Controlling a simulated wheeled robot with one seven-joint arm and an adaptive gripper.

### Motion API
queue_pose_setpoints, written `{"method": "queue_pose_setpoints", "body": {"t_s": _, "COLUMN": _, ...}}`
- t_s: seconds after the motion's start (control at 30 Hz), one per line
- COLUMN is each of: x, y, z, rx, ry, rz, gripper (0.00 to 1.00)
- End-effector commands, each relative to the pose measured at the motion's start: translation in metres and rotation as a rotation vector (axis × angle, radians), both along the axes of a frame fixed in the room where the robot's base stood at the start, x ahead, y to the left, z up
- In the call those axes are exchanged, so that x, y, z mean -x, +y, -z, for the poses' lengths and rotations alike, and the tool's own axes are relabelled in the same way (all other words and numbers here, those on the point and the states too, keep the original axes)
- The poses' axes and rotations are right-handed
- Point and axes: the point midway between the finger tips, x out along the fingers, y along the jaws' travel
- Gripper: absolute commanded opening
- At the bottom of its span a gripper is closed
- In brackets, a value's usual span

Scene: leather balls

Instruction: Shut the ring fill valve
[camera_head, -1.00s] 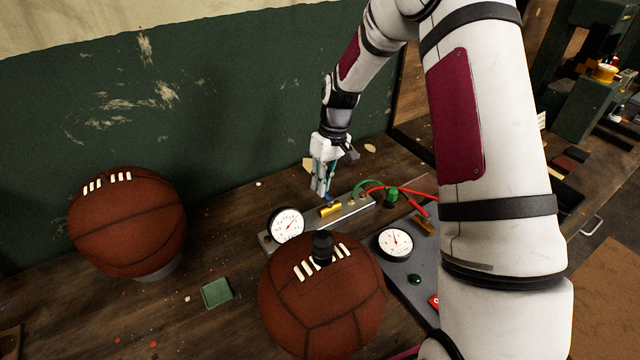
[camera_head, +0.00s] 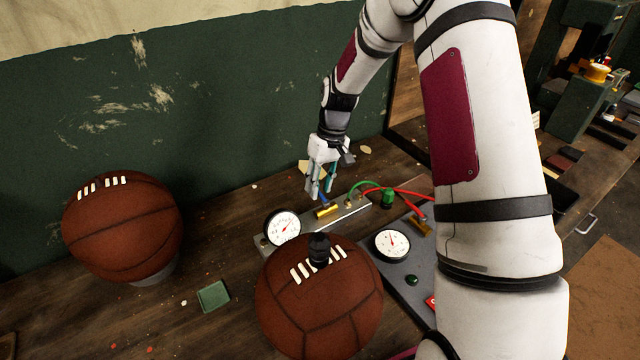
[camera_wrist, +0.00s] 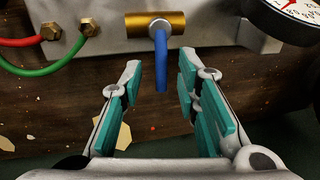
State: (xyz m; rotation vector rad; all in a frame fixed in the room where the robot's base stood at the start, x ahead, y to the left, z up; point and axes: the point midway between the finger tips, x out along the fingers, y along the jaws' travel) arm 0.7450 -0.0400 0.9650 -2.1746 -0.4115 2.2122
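The valve is a brass body (camera_head: 327,211) on a grey metal bar, with a blue lever; I take it for the ring fill valve, though no label shows. In the wrist view the brass body (camera_wrist: 156,25) lies across the top. Its blue lever (camera_wrist: 161,62) points down the picture toward my gripper, across the brass body. My gripper (camera_head: 318,192) is just behind the valve in the head view. In the wrist view my gripper (camera_wrist: 160,85) is open, its teal-padded fingers apart on either side of the lever's line. Neither finger visibly touches the lever.
A dial gauge (camera_head: 283,228) stands left of the valve on the grey bar (camera_head: 355,204). Red and green hoses (camera_wrist: 30,70) join it at the other end. A laced leather ball (camera_head: 318,305) stands in front; another ball (camera_head: 122,225) is at left. A second gauge (camera_head: 392,245) sits on a panel.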

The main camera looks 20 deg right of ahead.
Motion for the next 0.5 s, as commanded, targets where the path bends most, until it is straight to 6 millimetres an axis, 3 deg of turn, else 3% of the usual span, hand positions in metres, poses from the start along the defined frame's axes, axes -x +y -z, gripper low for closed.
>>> {"method": "queue_pose_setpoints", "body": {"t_s": 0.27, "x": 0.0, "y": 0.0, "z": -0.002, "rx": 0.0, "ry": 0.0, "rz": -0.002, "gripper": 0.3}}
{"method": "queue_pose_setpoints", "body": {"t_s": 0.5, "x": -0.002, "y": -0.006, "z": -0.034, "rx": 0.0, "ry": -0.003, "rz": -0.001, "gripper": 0.3}}
